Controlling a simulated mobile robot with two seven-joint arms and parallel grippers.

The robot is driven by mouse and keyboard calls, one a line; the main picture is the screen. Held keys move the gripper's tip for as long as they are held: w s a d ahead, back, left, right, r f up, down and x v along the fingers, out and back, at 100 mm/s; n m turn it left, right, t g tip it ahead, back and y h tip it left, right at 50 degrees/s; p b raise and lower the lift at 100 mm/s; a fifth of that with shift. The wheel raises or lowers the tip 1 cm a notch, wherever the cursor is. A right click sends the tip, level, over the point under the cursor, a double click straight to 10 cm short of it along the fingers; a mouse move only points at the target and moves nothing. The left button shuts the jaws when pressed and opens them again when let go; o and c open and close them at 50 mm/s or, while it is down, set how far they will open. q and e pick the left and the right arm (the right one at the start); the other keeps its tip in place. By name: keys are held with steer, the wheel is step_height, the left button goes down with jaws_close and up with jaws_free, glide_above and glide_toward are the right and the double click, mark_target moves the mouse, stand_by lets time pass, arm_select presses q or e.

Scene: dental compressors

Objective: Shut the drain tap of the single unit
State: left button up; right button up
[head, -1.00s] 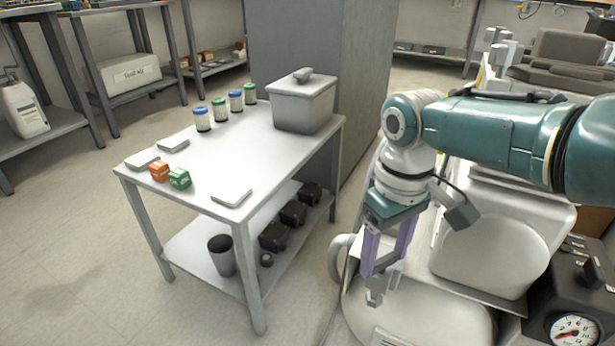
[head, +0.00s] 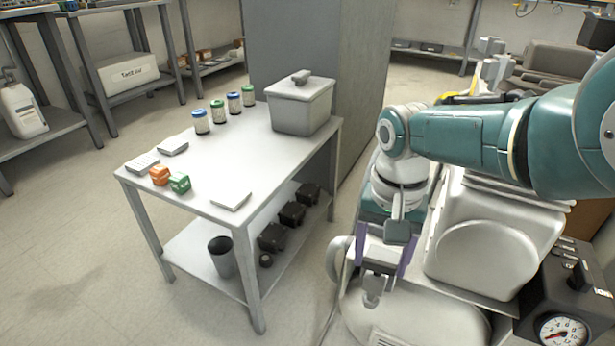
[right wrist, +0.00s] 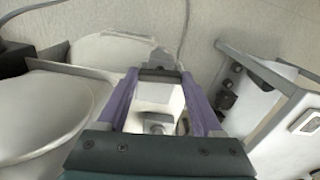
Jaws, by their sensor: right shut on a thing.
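The single unit is a white compressor with a rounded tank (head: 415,316) at the lower right of the head view. My right gripper (head: 384,262) points down beside it, with purple fingers on either side of a pale grey block. I take this block to be the drain tap's handle (head: 382,252); a pale fitting (head: 372,288) shows just below it. In the right wrist view the same block (right wrist: 155,92) sits between the fingers of the gripper (right wrist: 158,80). The tap's exact angle is hard to read. My left gripper is out of view.
A pressure gauge (head: 563,333) on a dark box is at the lower right. A white rounded housing (head: 485,262) stands right of the gripper. A metal table (head: 265,160) with jars and a lidded bin (head: 302,105) is to the left, with clear floor between.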

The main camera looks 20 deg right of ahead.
mark_target(380, 262)
steer(key=shift+m, duration=0.6)
steer(key=o, duration=1.4)
steer(key=shift+c, duration=0.2)
step_height(380, 262, up, 10)
steer(key=p, duration=0.9)
steer(key=shift+p, duration=0.3)
